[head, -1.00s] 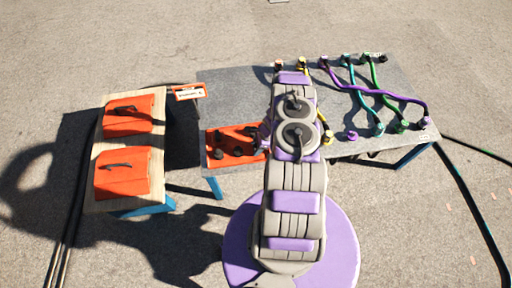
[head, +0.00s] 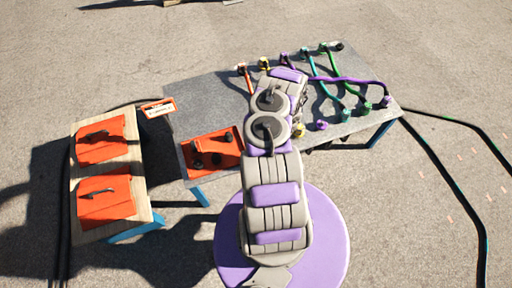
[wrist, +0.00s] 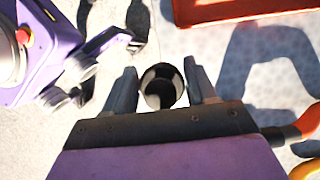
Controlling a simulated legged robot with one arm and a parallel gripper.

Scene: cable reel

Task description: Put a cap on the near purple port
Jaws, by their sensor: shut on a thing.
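My gripper (wrist: 162,82) is shut on a round black cap (wrist: 163,88), held between its two fingers in the wrist view. In the head view my arm hides the gripper and that cap. A purple port (head: 321,125) stands on the near edge of the grey table (head: 200,98), right of my arm.
Yellow (head: 299,131), teal (head: 345,115) and green (head: 365,108) ends stand near the purple port. A wooden-topped table (head: 145,180) with two orange boxes is at left. Black cables lie on the ground at right. The table's middle left is bare.

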